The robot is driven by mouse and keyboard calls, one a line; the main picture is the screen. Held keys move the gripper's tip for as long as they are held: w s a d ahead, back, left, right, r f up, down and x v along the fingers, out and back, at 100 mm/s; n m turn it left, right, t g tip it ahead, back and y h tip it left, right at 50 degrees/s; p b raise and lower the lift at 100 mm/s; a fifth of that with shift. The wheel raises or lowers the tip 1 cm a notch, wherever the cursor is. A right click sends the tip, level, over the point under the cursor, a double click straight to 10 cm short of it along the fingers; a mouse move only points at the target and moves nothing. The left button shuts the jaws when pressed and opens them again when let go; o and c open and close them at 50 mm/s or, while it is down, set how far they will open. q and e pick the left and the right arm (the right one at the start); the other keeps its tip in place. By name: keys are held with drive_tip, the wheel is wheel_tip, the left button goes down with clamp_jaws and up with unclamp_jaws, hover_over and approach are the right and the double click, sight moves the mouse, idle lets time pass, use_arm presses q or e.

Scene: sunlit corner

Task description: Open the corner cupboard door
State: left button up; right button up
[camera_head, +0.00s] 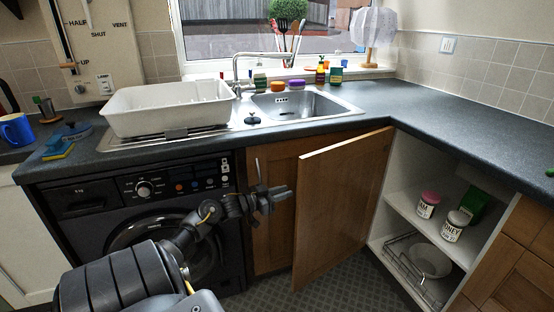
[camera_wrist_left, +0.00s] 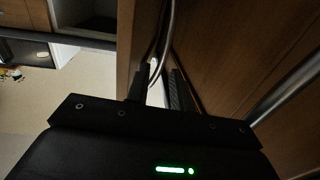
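The corner cupboard's wooden door (camera_head: 340,205) stands wide open, showing its shelves at the right. My left gripper (camera_head: 284,193) is at the door's free edge, on its outer side, in front of the sink cupboard. In the left wrist view, the fingers of my left gripper (camera_wrist_left: 158,90) are spread with a gap between them. A curved metal handle (camera_wrist_left: 168,35) on the door (camera_wrist_left: 137,35) runs down into that gap, close to the left finger. I cannot tell whether it touches. The handle is hidden in the head view. My right gripper is not in view.
The sink cupboard (camera_head: 280,215) has its own metal handle (camera_wrist_left: 285,92) near my gripper. A black washing machine (camera_head: 125,215) stands left. A jar with a pink lid (camera_head: 428,205), another jar (camera_head: 454,226) and a wire rack (camera_head: 408,262) are inside the corner cupboard.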

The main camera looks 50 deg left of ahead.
use_arm(q)
drive_tip(key=shift+s+a, duration=0.25)
drive_tip(key=shift+s, duration=0.95)
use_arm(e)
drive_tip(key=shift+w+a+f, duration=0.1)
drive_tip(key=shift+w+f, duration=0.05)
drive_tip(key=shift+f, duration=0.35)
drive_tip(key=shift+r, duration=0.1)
